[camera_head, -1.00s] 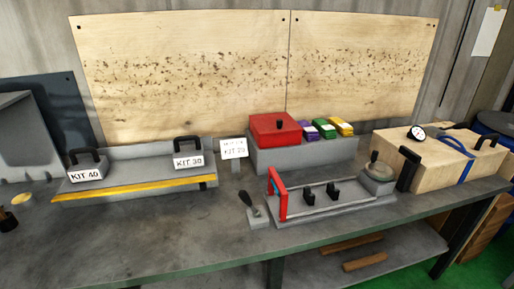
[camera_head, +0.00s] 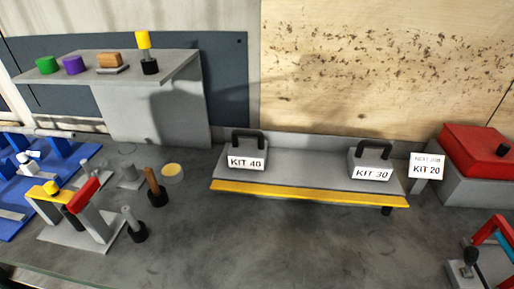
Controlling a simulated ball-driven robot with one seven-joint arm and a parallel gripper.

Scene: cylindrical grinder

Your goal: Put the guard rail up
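A yellow bar (camera_head: 308,195), which looks like the guard rail, runs along the front edge of a grey shelf (camera_head: 305,172). It lies low along that edge, below the two kit boxes. The KIT 40 box (camera_head: 246,157) stands at the left of the shelf and the KIT 30 box (camera_head: 371,166) at the right, each with a black handle on top. A dark foot or block (camera_head: 392,210) shows under the bar's right end. My gripper is not in view.
A NEXT JOB KIT 20 sign (camera_head: 426,166) and a red box (camera_head: 476,150) stand right of the shelf. Several tools and a yellow-and-red fixture (camera_head: 88,193) stand left. A raised grey ledge (camera_head: 165,68) is behind. The bench in front of the rail is clear.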

